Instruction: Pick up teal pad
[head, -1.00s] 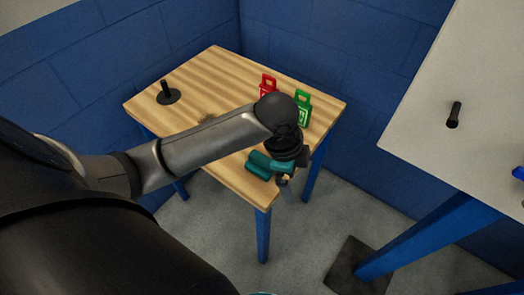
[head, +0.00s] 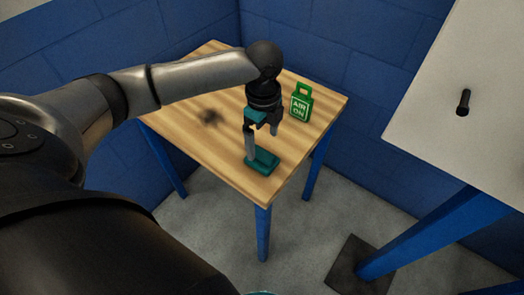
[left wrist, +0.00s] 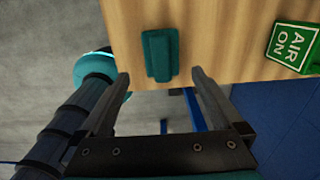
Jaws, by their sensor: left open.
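The teal pad (head: 264,161) lies on the wooden table near its front right edge. It also shows in the left wrist view (left wrist: 160,54), ahead of and roughly centred between the two fingers. My left gripper (head: 262,147) is above the table right by the pad, fingers pointing down. In the left wrist view my left gripper (left wrist: 160,77) is open with nothing between its fingers. In the head view one finger overlaps the pad's left end; I cannot tell whether they touch. My right gripper is not in view.
A green "AIR ON" tag (head: 301,103) stands at the table's right side. The wooden table (head: 215,160) is bare to the left of the pad. A pale table (head: 430,110) at right holds a black peg (head: 463,102). Blue block walls close off the back.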

